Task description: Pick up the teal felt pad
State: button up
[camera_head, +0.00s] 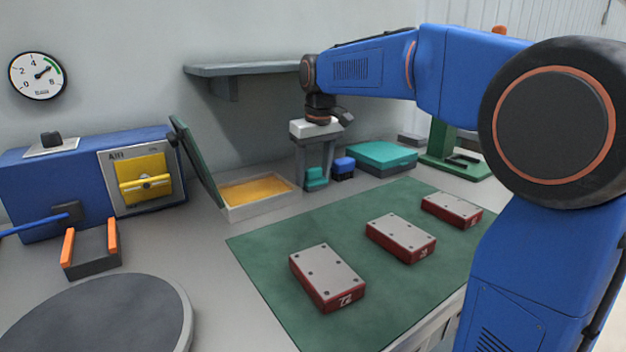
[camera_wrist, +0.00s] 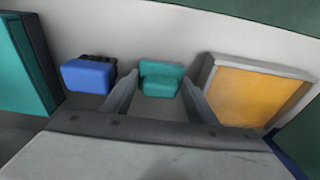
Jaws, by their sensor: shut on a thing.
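The teal felt pad (camera_head: 316,175) is a small block at the back of the bench, below the wall shelf. My gripper (camera_head: 314,184) points down with one finger on each side of it. In the wrist view the teal felt pad (camera_wrist: 160,77) sits between the two fingertips (camera_wrist: 160,88), which are shut on it. Its lower part is partly hidden by the gripper, and I cannot tell whether it is clear of the bench.
A blue block (camera_head: 344,166) stands close on the right, with a teal box (camera_head: 380,154) beyond. An open bin with yellow-orange contents (camera_head: 256,190) is close on the left. Red-sided blocks (camera_head: 328,277) lie on a green mat (camera_head: 262,262) in front.

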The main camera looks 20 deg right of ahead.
aim_at(312, 167)
jog(key=shift+r, duration=1.75)
jog(key=s+d, duration=0.1)
jog(key=s, duration=0.4)
jog(key=s+d, duration=0.2)
jog(key=s, duration=0.4)
jog(key=s+d, duration=0.2)
jog(key=s, duration=0.4)
jog(key=shift+d, duration=0.25)
